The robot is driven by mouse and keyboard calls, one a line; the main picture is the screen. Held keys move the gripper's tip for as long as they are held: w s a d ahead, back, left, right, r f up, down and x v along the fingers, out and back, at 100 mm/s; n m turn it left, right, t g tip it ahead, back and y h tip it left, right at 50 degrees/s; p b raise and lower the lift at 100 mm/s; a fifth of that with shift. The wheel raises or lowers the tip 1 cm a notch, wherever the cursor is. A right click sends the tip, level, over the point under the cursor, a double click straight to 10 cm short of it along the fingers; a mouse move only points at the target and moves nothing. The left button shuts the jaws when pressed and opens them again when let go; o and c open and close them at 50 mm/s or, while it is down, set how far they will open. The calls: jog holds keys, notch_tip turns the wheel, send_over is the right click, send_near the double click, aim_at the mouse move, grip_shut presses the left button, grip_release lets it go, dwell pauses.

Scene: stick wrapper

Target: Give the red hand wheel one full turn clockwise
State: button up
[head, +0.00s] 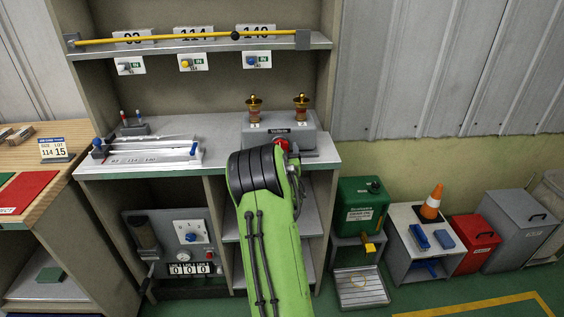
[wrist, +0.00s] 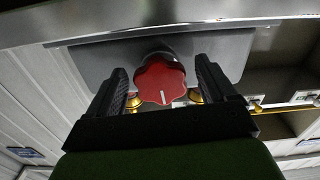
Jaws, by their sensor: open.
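The red hand wheel (wrist: 160,82) has a lobed rim and a short white mark, which points toward the bottom of the wrist picture. It sits on the front of a grey box (wrist: 90,62). My gripper (wrist: 161,76) is open, with one black finger on each side of the wheel and a visible gap on both sides. I cannot tell how deep the fingertips reach along it. In the head view only a sliver of the red wheel (head: 281,145) shows; my green arm hides the rest and most of the gripper.
A shelf (head: 285,43) with a yellow rod (head: 180,37) is above. A tray (head: 150,160) lies left. A green can (head: 362,206) stands lower right.

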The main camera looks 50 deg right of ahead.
jog(key=b+v, duration=0.5)
jog(key=v, duration=0.9)
jog(key=shift+s+a+b, duration=0.2)
jog(key=shift+s+b, duration=0.05)
jog(key=shift+b, duration=0.1)
